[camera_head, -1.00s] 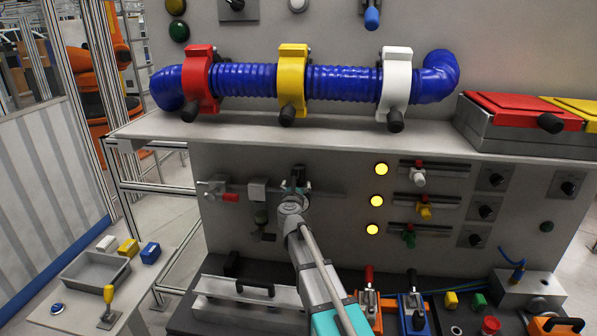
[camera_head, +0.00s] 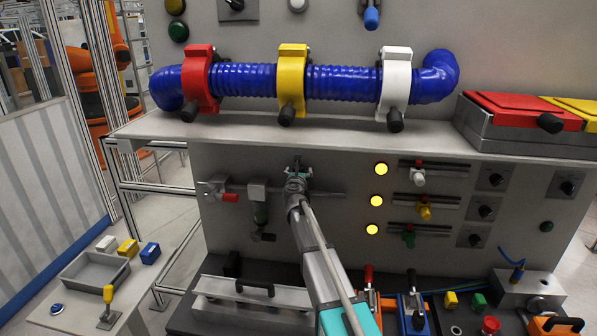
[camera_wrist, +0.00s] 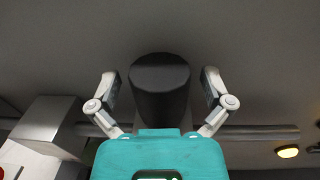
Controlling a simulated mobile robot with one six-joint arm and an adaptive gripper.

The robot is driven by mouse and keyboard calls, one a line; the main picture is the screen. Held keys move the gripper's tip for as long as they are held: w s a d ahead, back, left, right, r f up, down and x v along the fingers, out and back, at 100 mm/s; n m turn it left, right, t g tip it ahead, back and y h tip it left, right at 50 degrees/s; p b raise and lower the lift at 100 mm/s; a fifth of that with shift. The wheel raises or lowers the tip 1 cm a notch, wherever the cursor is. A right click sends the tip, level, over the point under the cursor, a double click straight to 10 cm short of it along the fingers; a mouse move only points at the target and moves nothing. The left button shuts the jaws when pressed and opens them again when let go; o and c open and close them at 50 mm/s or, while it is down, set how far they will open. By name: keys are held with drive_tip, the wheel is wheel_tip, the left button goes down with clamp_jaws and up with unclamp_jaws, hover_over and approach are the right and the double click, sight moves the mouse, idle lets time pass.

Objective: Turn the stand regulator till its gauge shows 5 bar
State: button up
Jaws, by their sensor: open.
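The black regulator knob (camera_wrist: 160,85) stands in the middle of the wrist view, a dark cylinder on the pipe line. My gripper (camera_wrist: 161,82) is open, with one finger on each side of the knob and a visible gap on both sides. I cannot tell how deep the knob sits between the fingertips. In the head view my gripper (camera_head: 297,168) is in front of the pipe on the grey panel and hides the regulator. The gauge face cannot be made out in either view.
Left of my gripper, the pipe carries a red-handled valve (camera_head: 229,197) and a unit with a dark green bowl (camera_head: 261,213). The shelf (camera_head: 340,136) juts out just above. Sliders and lit yellow lamps (camera_head: 380,169) lie to the right.

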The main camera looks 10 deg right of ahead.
drive_tip(key=c, duration=1.1)
drive_tip(key=shift+c, duration=0.2)
drive_tip(key=shift+y, duration=0.3)
drive_tip(key=o, duration=1.1)
drive_tip(key=shift+o, duration=0.2)
drive_tip(key=shift+s, duration=0.15)
drive_tip(key=v, duration=1.1)
drive_tip(key=shift+s, duration=0.35)
